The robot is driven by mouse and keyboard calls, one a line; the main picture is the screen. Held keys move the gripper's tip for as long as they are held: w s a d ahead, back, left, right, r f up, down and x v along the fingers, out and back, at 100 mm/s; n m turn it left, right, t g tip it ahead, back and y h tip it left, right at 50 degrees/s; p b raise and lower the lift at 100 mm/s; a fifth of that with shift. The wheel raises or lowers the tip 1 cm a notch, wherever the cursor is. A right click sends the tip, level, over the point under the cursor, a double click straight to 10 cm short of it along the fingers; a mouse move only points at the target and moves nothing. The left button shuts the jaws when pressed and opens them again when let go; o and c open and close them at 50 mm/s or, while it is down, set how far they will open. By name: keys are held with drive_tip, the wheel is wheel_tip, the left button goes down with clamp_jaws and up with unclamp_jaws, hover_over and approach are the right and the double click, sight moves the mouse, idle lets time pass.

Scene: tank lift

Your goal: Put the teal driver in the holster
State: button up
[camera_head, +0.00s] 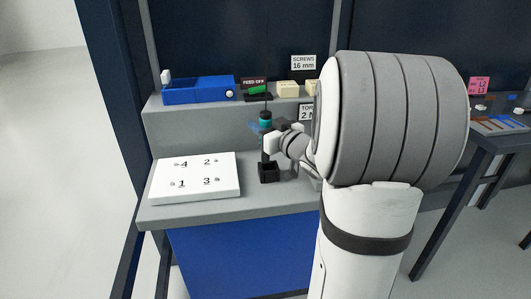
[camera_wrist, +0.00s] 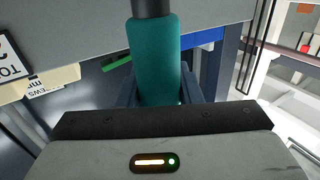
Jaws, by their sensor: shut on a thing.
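The teal driver (camera_head: 265,117) is held roughly upright above the bench, with a thin dark line rising above it. In the wrist view the teal handle (camera_wrist: 155,58) fills the space between the fingers, and its dark end leaves the top edge. My gripper (camera_head: 262,128) is shut on it. A small black open-topped square holder (camera_head: 268,174), probably the holster, stands on the bench below my gripper and looks empty. My gripper hides the driver's lower part in the head view.
A raised shelf behind bears a blue bin (camera_head: 198,91), cream blocks (camera_head: 288,89) and label signs. A second table (camera_head: 500,140) stands at right. My arm hides the bench's right part.

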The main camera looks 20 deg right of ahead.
drive_tip(key=shift+d+f, duration=0.2)
drive_tip(key=shift+f, duration=0.75)
drive_tip(key=shift+s+f+b, duration=0.25)
drive_tip(key=shift+f+b, duration=0.15)
drive_tip(key=shift+f, duration=0.6)
drive_tip(key=shift+s+f+b, duration=0.2)
drive_tip(key=shift+f+b, duration=0.15)
drive_tip(key=shift+f, duration=0.65)
clamp_jaws()
drive_tip(key=o, duration=0.7)
unclamp_jaws()
drive_tip(key=shift+w+f, duration=0.15)
drive_tip(key=shift+o, duration=0.9)
drive_tip(key=shift+w, duration=0.2)
drive_tip(key=shift+o, duration=0.8)
drive_tip(key=shift+r, duration=0.25)
drive_tip(key=shift+s, duration=0.1)
drive_tip(key=shift+s+d+r, duration=0.1)
drive_tip(key=shift+s+d, duration=0.05)
drive_tip(key=shift+s, duration=0.05)
drive_tip(key=p+v, duration=0.1)
drive_tip(key=v, duration=1)
drive_tip(key=shift+s+p, duration=0.25)
drive_tip(key=shift+p, duration=0.1)
drive_tip(key=shift+r, duration=0.1)
